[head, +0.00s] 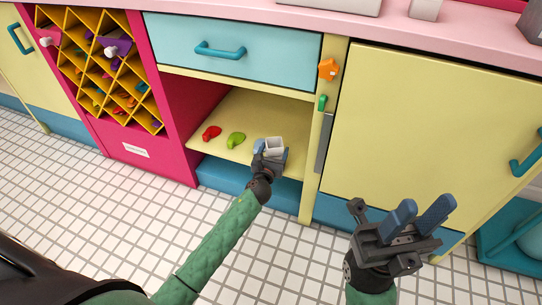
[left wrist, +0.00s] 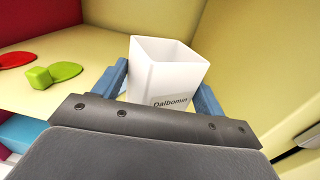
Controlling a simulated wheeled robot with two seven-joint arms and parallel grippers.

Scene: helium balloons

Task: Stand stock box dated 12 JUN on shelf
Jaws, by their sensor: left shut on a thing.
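A white open-topped box (left wrist: 167,70) is between the blue fingers of my left gripper (left wrist: 165,88) in the left wrist view. Its label shows a word like "Dalbomin"; I can read no date. In the head view the white box (head: 274,144) and my left gripper (head: 270,151) are at the front of the open cabinet's yellow shelf (head: 255,113). The gripper is shut on the box, which looks roughly upright. Whether its base touches the shelf is hidden. My right gripper (head: 425,208) is open and empty, in front of the closed yellow door.
A blue drawer (head: 230,45) is above, and a yellow door (head: 420,130) is to the right. The shelf's back area looks bare.

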